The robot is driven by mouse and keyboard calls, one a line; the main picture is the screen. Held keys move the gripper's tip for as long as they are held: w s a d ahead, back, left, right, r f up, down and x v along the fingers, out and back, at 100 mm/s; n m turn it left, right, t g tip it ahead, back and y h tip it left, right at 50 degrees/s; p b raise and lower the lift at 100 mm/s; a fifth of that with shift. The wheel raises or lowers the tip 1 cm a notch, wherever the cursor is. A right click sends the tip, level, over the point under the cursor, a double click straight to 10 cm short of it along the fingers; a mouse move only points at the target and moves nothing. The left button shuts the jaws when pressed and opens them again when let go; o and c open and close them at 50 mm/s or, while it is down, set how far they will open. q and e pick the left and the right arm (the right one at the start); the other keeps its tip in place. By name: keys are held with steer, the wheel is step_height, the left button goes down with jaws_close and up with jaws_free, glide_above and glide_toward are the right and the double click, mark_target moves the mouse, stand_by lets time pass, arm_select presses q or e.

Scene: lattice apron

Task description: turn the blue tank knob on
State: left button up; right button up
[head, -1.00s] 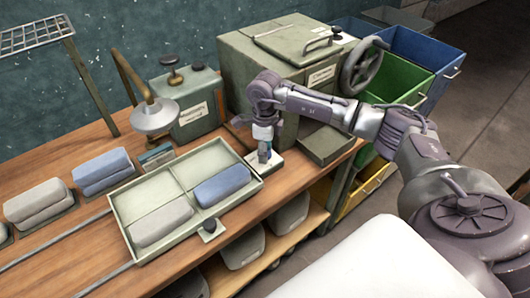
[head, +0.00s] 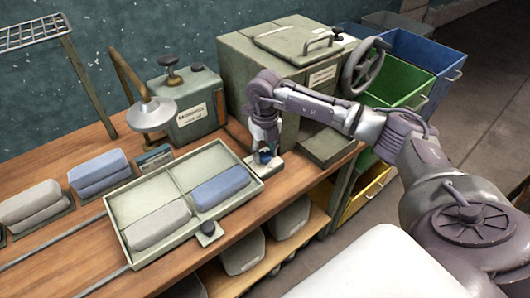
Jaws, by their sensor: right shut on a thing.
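How far the knob is turned cannot be told. A green-grey tank (head: 196,112) with a paper label and a dark knob on top stands at the back of the bench, left of my right gripper. My left gripper is not in view.
The divided tray (head: 121,237) holds a grey and a blue block. A metal lamp-like dome (head: 152,115) stands behind it. A large green box (head: 250,75) with a handwheel (head: 363,67) rises close behind my right wrist. Coloured bins (head: 405,75) stand at right.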

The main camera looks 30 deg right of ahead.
mark_target(265, 155)
steer(key=shift+m, duration=0.9)
steer(key=o, duration=1.1)
steer(key=shift+o, duration=0.2)
steer(key=shift+r, duration=0.1)
step_height(265, 155, up, 12)
